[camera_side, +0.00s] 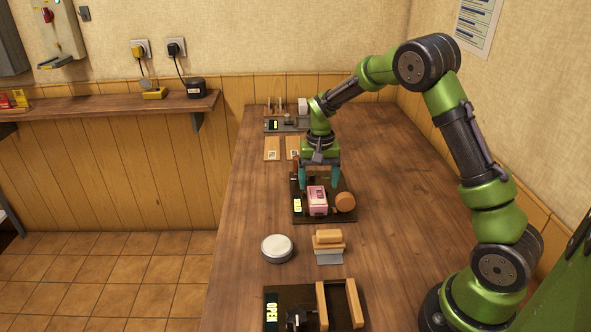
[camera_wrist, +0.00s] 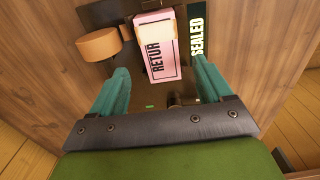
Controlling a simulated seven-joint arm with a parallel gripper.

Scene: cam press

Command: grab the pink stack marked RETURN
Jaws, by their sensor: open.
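The pink stack (camera_side: 317,200) stands on a dark tray (camera_side: 325,217) in the middle of the table, beside a green label. In the wrist view the pink stack (camera_wrist: 158,52) shows the letters "RETUR", with the end of the word cut off, and a cream piece lies on its far part. My gripper (camera_side: 319,182) is open just behind and above the stack in the side view. In the wrist view my teal fingers (camera_wrist: 160,80) stand wide apart, with the near end of the stack between their tips. I cannot tell whether they touch it.
A round brown knob (camera_side: 345,202) sits right of the stack on the tray. A label reading "SEALED" (camera_wrist: 197,38) lies beside the stack. A round white-topped tin (camera_side: 277,248) and a wooden-handled block (camera_side: 328,241) stand nearer. A dark "OPEN" station (camera_side: 290,292) is at the front.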

